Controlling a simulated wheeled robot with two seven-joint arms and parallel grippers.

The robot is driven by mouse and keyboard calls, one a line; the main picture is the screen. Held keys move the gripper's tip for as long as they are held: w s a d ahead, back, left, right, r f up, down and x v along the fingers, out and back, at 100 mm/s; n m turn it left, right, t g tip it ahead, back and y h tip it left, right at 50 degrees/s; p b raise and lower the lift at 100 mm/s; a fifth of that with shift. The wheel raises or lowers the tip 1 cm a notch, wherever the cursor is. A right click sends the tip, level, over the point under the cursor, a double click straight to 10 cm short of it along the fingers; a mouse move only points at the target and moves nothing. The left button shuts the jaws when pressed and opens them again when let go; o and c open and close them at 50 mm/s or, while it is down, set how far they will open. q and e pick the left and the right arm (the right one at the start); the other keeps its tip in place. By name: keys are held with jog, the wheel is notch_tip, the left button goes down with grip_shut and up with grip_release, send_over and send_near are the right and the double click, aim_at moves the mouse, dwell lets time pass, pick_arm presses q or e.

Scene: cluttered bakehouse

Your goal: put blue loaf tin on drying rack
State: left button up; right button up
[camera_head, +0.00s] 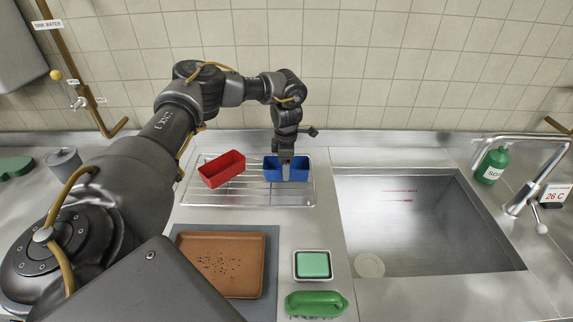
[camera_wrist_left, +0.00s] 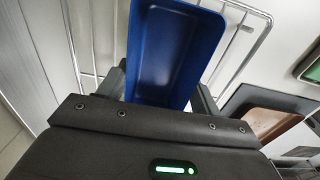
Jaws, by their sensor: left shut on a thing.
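The blue loaf tin (camera_head: 299,172) is at the right end of the wire drying rack (camera_head: 240,197). It looks upright and level, but I cannot tell whether its base touches the wires. My left gripper (camera_head: 285,160) reaches down from above and is shut on the blue tin. In the left wrist view the blue tin (camera_wrist_left: 172,50) sits between my fingers (camera_wrist_left: 162,90), with rack wires (camera_wrist_left: 88,40) beside and beyond it. A red loaf tin (camera_head: 222,169) stands on the rack to the left, a small gap away. My right gripper does not show.
A sink (camera_head: 420,225) lies right of the rack, with a tap (camera_head: 525,190) and green soap bottle (camera_head: 491,166). In front are a brown tray (camera_head: 225,262) on a grey mat (camera_head: 271,262), a green sponge in a dish (camera_head: 313,278) and a green object (camera_head: 316,304).

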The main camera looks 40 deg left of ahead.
pick_arm(q)
jog(key=shift+f, duration=0.1)
jog(key=o, duration=1.1)
jog(key=shift+f, duration=0.1)
jog(key=shift+c, duration=0.2)
jog(key=shift+r, duration=0.65)
notch_tip(320, 180, up, 11)
jog(key=b, duration=0.1)
jog(key=shift+r, duration=0.1)
